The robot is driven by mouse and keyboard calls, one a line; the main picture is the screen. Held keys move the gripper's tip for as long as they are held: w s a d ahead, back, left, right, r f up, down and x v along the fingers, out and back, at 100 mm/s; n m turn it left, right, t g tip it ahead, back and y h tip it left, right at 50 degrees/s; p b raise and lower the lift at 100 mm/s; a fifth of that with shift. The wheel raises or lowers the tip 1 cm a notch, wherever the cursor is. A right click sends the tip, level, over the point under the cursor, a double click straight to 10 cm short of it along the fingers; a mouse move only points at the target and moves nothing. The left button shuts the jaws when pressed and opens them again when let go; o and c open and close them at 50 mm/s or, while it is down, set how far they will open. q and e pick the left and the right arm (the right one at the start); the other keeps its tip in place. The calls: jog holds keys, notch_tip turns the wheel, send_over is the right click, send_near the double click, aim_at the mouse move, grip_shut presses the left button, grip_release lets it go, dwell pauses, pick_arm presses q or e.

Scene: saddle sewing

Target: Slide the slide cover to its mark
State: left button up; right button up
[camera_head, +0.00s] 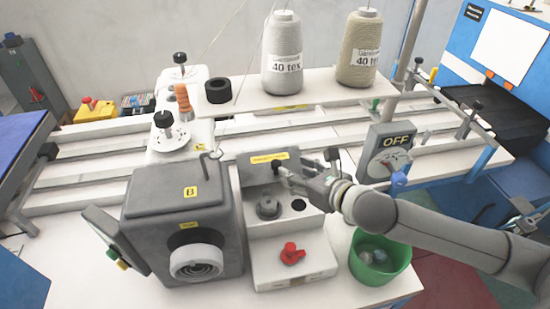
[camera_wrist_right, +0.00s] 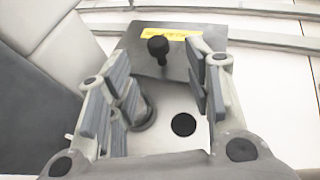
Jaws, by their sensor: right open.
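The slide cover (camera_head: 252,172) is a dark grey plate with a yellow label and a black knob (camera_head: 281,157). It lies across the back part of a light grey stepped housing. In the right wrist view the cover (camera_wrist_right: 200,30) and its knob (camera_wrist_right: 158,47) show ahead, between the lines of the fingers. My right gripper (camera_head: 306,168) is open, reaching in from the right at the knob's right side. Nothing is gripped; whether a finger touches the knob is unclear. The label's print is too small to read, and I cannot make out a separate mark. My left gripper is out of view.
On the housing are a round grey knob (camera_head: 268,207), a dark hole (camera_head: 298,205) and a red handle (camera_head: 292,254). A dark grey machine box (camera_head: 150,205) stands close left. A green bucket (camera_head: 362,278) and an OFF switch box (camera_head: 382,150) stand right.

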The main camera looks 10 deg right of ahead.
aim_at(278, 164)
jog(key=p+x, duration=0.1)
jog(key=x, duration=0.7)
jog(key=shift+a+r, duration=0.1)
jog(key=shift+a, duration=0.05)
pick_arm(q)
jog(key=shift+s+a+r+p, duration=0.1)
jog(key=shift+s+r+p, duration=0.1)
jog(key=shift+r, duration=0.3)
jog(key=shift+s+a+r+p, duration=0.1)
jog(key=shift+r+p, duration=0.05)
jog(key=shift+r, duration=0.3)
pick_arm(e)
jog(key=shift+x, duration=0.8)
jog(key=shift+c, duration=0.4)
